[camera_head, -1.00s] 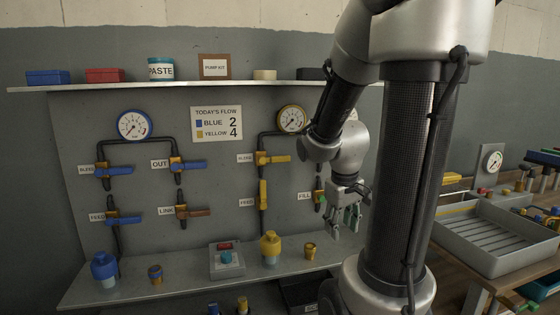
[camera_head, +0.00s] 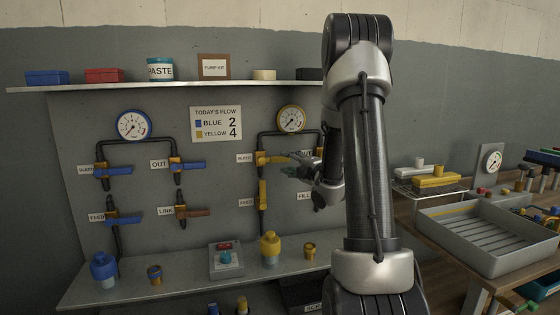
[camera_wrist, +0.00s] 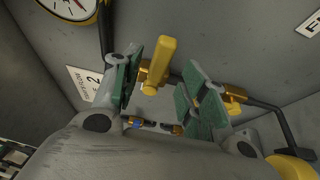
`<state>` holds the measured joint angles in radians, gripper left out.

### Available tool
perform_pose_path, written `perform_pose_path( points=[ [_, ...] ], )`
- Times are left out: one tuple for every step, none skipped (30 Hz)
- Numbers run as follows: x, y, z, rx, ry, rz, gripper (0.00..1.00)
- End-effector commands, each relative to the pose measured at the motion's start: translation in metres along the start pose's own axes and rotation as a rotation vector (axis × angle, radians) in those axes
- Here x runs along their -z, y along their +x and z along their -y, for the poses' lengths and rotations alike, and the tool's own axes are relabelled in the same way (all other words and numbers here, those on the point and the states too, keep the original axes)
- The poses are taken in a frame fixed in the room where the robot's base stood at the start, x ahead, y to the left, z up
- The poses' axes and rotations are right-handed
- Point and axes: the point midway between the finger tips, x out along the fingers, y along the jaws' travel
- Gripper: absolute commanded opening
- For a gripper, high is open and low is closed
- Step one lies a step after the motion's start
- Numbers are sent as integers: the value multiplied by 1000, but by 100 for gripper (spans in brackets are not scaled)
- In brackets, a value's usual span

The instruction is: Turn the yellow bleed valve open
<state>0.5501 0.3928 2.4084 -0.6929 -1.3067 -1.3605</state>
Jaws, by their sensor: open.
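The yellow bleed valve (camera_head: 270,159) is on the grey panel below the yellow-rimmed gauge, right of its BLEED label. Its lever points sideways to the right, across the vertical pipe. My gripper (camera_head: 304,166) is just right of the lever's end, with its fingers pointing left. In the wrist view, my gripper (camera_wrist: 163,88) is open, with green pads on either side of a yellow lever (camera_wrist: 160,65), which appears to be the bleed valve's. A gap shows between pads and lever; I cannot tell how deep the lever sits. My arm hides part of the panel.
The yellow feed valve (camera_head: 263,195) is close below, its lever along the pipe. The gauge (camera_head: 291,119) is just above. A shelf (camera_head: 180,85) runs overhead; a ledge below holds a yellow-capped bottle (camera_head: 270,248). A grey tray (camera_head: 485,237) is at right.

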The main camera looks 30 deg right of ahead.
Motion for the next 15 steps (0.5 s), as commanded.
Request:
perform_pose_path(
  points=[
    [1,9,0,-1,1,-3,43],
    [1,15,0,-1,1,-2,43],
    [1,22,1,0,2,-3,43],
    [1,27,0,0,2,-3,43],
    [1,32,0,0,3,-2,43],
    [1,38,0,0,3,-2,43],
    [1,42,1,1,3,-1,43],
    [1,46,1,2,4,-1,43],
    [0,50,1,1,3,-1,43],
    [0,53,1,1,3,0,43],
    [0,55,0,1,4,0,43],
    [0,57,0,1,4,0,43],
    [0,58,0,1,4,1,43],
    [0,59,0,1,4,1,43],
    [0,60,0,1,4,1,43]
  ],
)
